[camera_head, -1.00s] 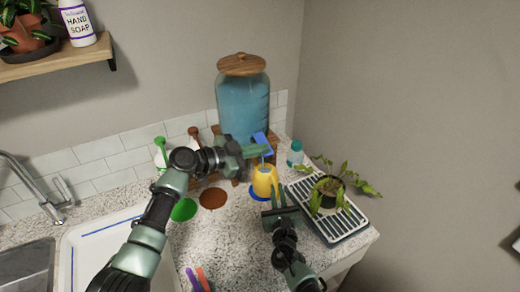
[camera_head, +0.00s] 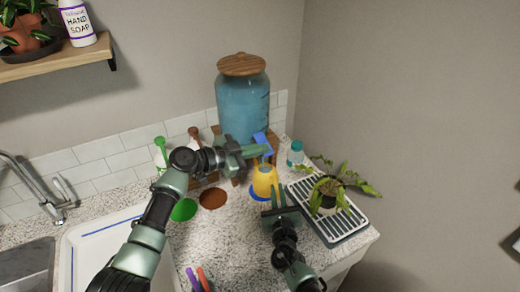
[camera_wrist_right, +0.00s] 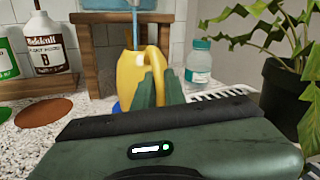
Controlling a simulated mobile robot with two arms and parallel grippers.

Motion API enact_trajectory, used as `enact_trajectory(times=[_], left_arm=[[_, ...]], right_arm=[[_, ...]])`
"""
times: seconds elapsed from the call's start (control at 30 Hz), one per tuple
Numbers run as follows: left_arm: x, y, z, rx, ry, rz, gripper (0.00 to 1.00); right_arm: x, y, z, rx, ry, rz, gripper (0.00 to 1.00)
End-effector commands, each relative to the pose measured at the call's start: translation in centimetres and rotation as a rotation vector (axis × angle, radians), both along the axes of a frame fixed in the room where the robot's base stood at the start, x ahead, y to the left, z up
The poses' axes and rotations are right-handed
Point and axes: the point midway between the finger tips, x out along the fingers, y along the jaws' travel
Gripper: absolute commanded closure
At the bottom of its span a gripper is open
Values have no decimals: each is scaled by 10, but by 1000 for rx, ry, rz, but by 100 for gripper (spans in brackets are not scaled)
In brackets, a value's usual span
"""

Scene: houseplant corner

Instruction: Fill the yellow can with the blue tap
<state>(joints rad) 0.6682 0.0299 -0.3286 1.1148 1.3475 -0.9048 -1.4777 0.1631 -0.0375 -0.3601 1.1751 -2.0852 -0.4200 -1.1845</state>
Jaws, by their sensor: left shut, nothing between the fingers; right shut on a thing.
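The yellow can (camera_head: 264,182) stands upright beneath the blue tap (camera_head: 261,139) of the big glass dispenser (camera_head: 243,103). In the right wrist view a thin pale-blue stream (camera_wrist_right: 135,28) comes down into the top of the yellow can (camera_wrist_right: 131,76). My right gripper (camera_wrist_right: 160,88) is shut on the can's handle, at the near side of the can. My left gripper (camera_head: 267,150) is shut and empty, right beside the blue tap and above the can. Whether it touches the tap is hard to tell. The water level inside the can is hidden.
A blue disc (camera_head: 257,196) shows under the can, with brown (camera_head: 213,198) and green (camera_head: 184,209) discs to the left. A plant (camera_head: 328,190) on a ribbed tray (camera_head: 345,226) and a teal-capped bottle (camera_head: 295,153) stand close on the right.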

Motion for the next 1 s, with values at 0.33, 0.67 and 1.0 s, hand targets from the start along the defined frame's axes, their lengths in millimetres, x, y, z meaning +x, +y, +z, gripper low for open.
enact_trajectory(times=[0.33, 0.67, 1.0], left_arm=[[0, 1, -1, 2, 1, 1, 100], [0, 1, -1, 2, 0, 2, 100], [-2, -1, 7, 2, -1, 0, 100]], right_arm=[[1, 0, 3, 1, -5, -1, 100], [1, 0, 3, 1, -5, -1, 100], [1, 0, 3, 1, -5, -1, 100]])
